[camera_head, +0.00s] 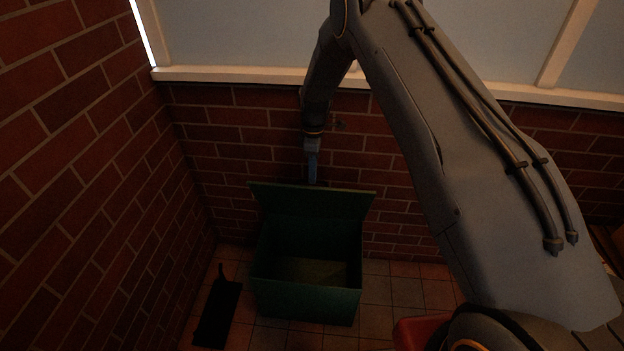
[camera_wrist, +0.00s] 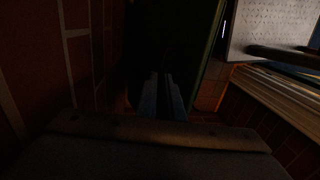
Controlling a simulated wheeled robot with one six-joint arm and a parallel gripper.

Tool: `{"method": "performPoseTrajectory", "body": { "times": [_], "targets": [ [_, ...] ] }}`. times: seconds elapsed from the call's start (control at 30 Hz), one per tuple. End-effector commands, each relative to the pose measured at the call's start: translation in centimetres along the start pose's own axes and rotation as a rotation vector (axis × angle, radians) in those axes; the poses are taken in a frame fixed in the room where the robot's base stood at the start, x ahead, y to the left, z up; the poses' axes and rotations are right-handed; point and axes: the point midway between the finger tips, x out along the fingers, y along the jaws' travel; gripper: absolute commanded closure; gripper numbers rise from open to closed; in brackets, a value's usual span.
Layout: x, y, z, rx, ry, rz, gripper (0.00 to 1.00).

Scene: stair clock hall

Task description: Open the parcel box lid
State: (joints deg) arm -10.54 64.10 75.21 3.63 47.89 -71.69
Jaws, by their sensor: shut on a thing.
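The green parcel box (camera_head: 305,303) stands on the tiled floor against the brick wall. Its lid (camera_head: 335,202) is raised steeply at the back, so the box is open and its interior shows. My gripper (camera_head: 312,181) points down at the lid's upper edge and is shut on it. The gripper fingers (camera_wrist: 162,97) are close together in the wrist view, which is dark. The grip itself is hard to make out there.
Brick walls rise to the left and behind the box. A pale ledge (camera_head: 230,75) runs along the back wall. A dark flat thing (camera_head: 217,312) lies on the floor left of the box. Tiles (camera_head: 405,292) right of the box are clear.

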Motion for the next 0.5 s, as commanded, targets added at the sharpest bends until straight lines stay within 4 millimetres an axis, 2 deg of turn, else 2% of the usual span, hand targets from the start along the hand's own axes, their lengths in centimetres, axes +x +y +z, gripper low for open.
{"method": "performPoseTrajectory", "body": {
  "times": [0.03, 0.13, 0.43, 0.47, 0.5],
  "targets": [
    [0.07, 0.79, -0.02, 0.001, 0.002, 0.006, 1.00],
    [-0.20, 1.35, 0.00, 0.000, 0.001, 0.005, 1.00],
    [-0.31, 1.30, 0.04, 0.000, 0.000, 0.002, 1.00],
    [-0.29, 1.29, 0.04, 0.000, 0.000, 0.002, 0.89],
    [-0.29, 1.28, 0.04, 0.000, 0.000, 0.002, 0.82]
  ]
}}
